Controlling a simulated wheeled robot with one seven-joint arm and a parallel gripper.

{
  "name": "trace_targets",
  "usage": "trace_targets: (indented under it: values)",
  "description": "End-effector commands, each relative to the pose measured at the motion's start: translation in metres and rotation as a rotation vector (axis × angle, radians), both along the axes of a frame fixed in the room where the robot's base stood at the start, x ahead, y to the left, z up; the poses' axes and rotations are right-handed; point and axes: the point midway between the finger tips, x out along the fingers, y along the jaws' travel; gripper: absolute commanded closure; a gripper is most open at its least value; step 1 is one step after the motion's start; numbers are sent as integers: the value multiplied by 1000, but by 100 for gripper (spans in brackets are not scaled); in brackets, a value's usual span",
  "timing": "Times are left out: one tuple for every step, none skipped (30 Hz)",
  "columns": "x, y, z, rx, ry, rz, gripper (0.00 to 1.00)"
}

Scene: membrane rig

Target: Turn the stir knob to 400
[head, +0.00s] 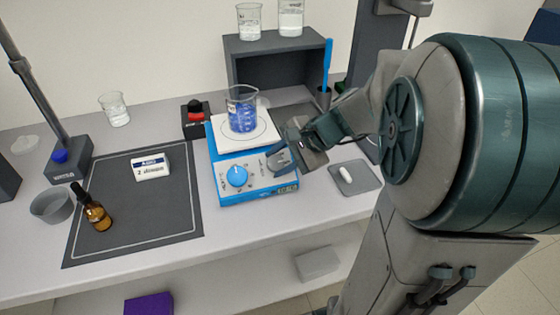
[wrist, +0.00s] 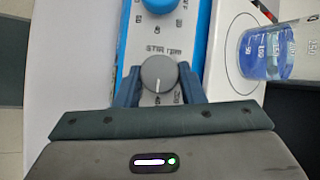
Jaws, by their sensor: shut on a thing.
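The grey stir knob (wrist: 159,74) sits on the front panel of a blue and white hotplate stirrer, beside the lettering "STIR rpm". My gripper (wrist: 158,82) is shut on it, with one blue finger on either side. A white pointer line on the knob points toward the gripper in the wrist view; the scale there is partly hidden, so I cannot read the exact setting. In the head view my gripper (head: 279,159) is at the right of the stirrer's panel (head: 258,190) and hides the knob. A blue knob (head: 237,176) is to its left.
A beaker of blue liquid (head: 242,117) stands on the stirrer's white top plate. A grey mat (head: 130,235) with a dropper bottle (head: 97,213) and a small white box (head: 150,167) is at left. A small pad with a white stir bar (head: 345,175) lies right.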

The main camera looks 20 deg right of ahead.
Motion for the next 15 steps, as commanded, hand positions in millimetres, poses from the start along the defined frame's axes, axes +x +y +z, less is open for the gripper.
trace_targets:
  values:
    - [1, 0, 1, 1, -3, -4, 87]
    - [1, 0, 1, 2, -3, -5, 87]
    - [0, 0, 1, 2, -2, -6, 87]
    - [1, 0, 1, 2, -2, -6, 87]
    - [1, 0, 1, 2, -2, -6, 87]
    - [1, 0, 1, 2, -2, -6, 87]
    - [1, 0, 1, 2, -2, -6, 87]
    - [1, 0, 1, 2, -2, -6, 87]
    - [1, 0, 1, 2, -2, -6, 87]
    - [1, 0, 1, 2, -2, -6, 87]
    - [1, 0, 1, 2, -2, -6, 87]
    - [1, 0, 1, 1, -2, -5, 59]
    - [0, 0, 1, 1, -2, -5, 51]
    - [0, 0, 1, 2, -2, -4, 43]
    - [0, 0, 1, 2, -2, -4, 43]
